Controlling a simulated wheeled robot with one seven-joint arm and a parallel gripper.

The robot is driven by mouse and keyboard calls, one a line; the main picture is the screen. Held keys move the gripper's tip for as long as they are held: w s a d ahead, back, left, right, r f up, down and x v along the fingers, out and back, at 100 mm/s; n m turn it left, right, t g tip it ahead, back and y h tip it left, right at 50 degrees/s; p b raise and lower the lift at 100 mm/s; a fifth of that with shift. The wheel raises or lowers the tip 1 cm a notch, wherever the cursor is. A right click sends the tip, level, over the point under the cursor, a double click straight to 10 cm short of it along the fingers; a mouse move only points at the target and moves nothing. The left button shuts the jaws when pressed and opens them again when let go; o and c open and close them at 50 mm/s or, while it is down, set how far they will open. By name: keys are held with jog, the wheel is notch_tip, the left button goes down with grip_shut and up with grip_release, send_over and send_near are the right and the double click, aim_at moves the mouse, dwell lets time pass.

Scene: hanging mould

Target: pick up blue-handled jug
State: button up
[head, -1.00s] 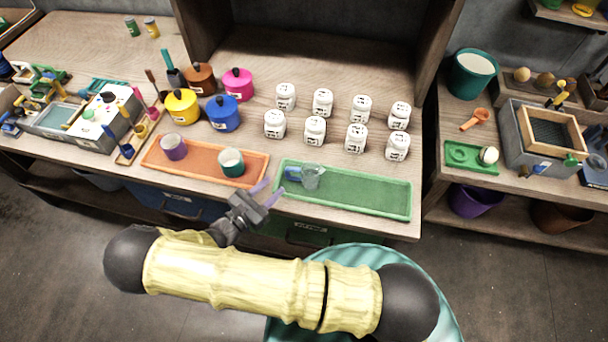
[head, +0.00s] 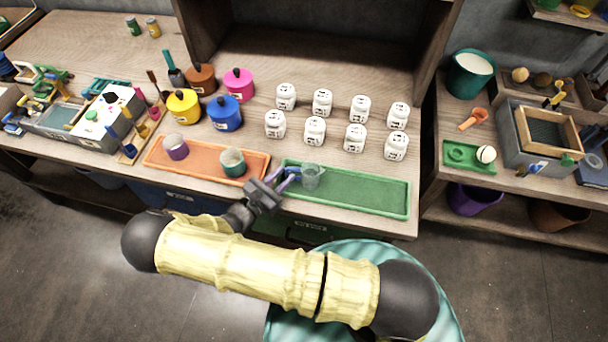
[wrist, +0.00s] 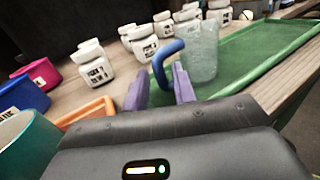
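The blue-handled jug (head: 312,176) is a clear cup standing upright at the left end of the green tray (head: 350,193). It also shows in the wrist view (wrist: 201,52), with its blue handle (wrist: 166,60) facing my gripper. My gripper (head: 284,179) is at the tray's left front edge, just left of the jug. In the wrist view its two purple fingers (wrist: 160,90) are apart, with the blue handle at or just beyond the gap between their tips. I cannot tell whether a finger touches the handle.
An orange tray (head: 187,172) with a purple-banded cup (head: 175,147) and a teal cup (head: 233,162) lies to the left. Several white labelled jars (head: 315,130) stand behind the green tray. Its right part is empty.

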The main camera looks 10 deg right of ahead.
grip_shut()
jog(key=shift+r, duration=0.2)
notch_tip(320, 180, up, 10)
jog(key=b, duration=0.1)
jog(key=shift+f, duration=0.2)
dwell(0.7)
dwell(0.6)
